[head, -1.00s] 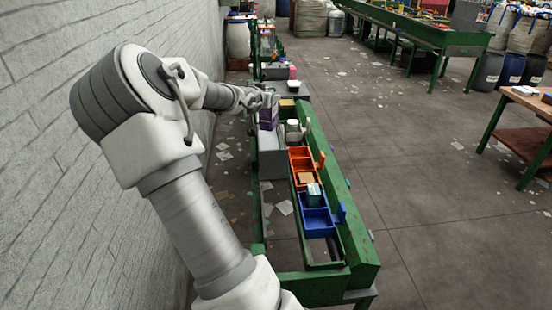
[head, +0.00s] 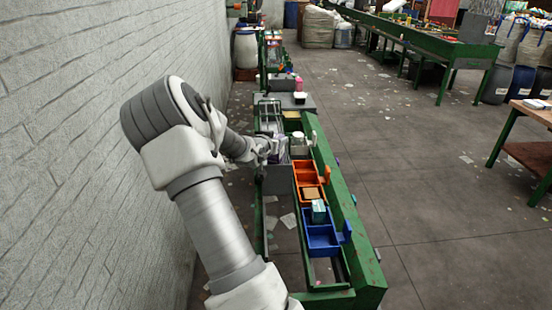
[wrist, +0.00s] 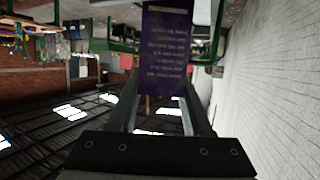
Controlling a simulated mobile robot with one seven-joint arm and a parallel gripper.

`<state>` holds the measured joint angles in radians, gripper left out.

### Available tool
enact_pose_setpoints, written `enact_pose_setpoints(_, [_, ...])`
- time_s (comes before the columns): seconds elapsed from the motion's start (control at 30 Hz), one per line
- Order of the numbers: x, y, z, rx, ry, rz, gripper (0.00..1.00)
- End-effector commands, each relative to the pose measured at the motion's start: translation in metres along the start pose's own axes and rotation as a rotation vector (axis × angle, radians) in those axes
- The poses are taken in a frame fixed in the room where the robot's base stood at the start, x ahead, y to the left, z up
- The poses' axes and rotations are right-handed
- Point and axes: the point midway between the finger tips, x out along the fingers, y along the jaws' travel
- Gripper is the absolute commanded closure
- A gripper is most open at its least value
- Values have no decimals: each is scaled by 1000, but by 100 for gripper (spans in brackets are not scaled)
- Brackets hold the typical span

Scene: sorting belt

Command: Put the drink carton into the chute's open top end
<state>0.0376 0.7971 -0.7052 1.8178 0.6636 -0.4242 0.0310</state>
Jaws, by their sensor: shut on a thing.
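The drink carton is purple with lines of pale print; it fills the upper middle of the wrist view (wrist: 165,45). My gripper (wrist: 160,100) is shut on it, one finger along each side. In the head view my gripper (head: 272,150) is at the far left part of the green-framed bench, and the carton (head: 283,154) is small and partly hidden there. A grey box-like piece (head: 277,182), possibly the chute, stands just below and in front of the gripper. I cannot make out an open top end, nor whether the carton touches it.
Orange bins (head: 308,175) and a blue bin (head: 321,238) line the bench to the right, with a teal box (head: 319,211) at the blue bin. A pale container (head: 299,143) stands close right of the gripper. A brick wall (head: 90,120) runs along the left.

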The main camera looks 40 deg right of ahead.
Motion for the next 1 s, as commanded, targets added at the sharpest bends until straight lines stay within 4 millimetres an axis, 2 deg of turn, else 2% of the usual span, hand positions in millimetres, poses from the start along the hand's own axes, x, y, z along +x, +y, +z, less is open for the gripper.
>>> enact_pose_setpoints(0.1, [5, 0, 14, -1, 0, 1, 100])
enact_pose_setpoints(0.27, [9, 0, 23, 1, 0, 1, 100])
enact_pose_setpoints(0.53, [21, 0, 58, -1, -1, 1, 100])
enact_pose_setpoints(0.97, [24, 0, 65, 1, 1, 0, 100])
enact_pose_setpoints(1.0, [24, 0, 65, 1, 1, 0, 49])
